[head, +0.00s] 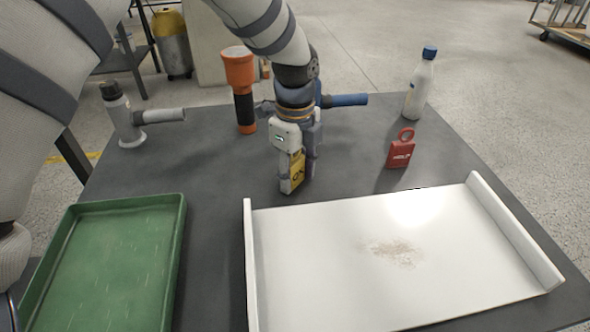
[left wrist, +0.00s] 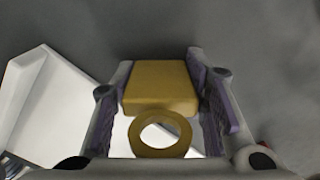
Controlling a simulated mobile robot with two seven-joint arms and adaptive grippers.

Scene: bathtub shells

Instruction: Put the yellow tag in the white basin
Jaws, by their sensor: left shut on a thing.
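The white basin (head: 320,285) is a shallow tray with raised left and right sides at the front right. Part of it shows at the left of the left wrist view (left wrist: 48,115). It holds only a brownish smudge. My right gripper is not in view.
A green tray (head: 183,225) lies at the front left. A grey torch-like object (head: 125,115), an orange flashlight (head: 240,85) and a blue-handled object (head: 345,100) stand or lie behind. A red tag (head: 401,152) and a blue-capped white bottle (head: 420,88) are at the back right.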

